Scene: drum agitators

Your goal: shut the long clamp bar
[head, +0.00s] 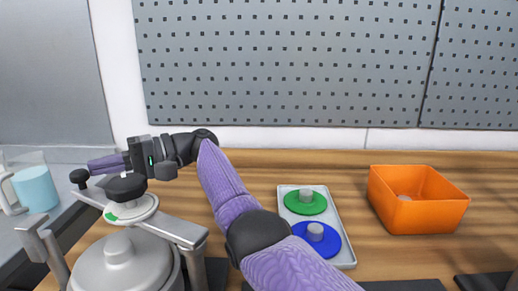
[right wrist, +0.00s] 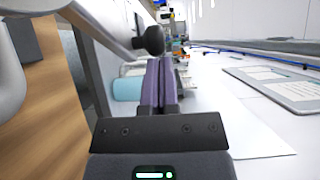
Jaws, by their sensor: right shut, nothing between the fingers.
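The long clamp bar (head: 165,226) is a flat grey metal bar above the round grey drum lid (head: 90,268). A black hand knob (head: 126,187) on a white disc with a green mark sits on the bar. A small black ball knob (head: 80,177) stands at the bar's far left end; a black knob also shows in the right wrist view (right wrist: 151,40). My right gripper (head: 92,166) is shut and empty, its purple fingers just behind and beside the ball knob. I cannot tell whether they touch it. My left gripper is out of view.
A light tray (head: 346,259) with a green disc (head: 306,203) and a blue disc (head: 317,240) lies on the wooden table, right of my right arm. An orange bin (head: 420,217) stands farther right. A light-blue cup (head: 36,188) stands at the left. A pegboard (head: 290,60) closes the back.

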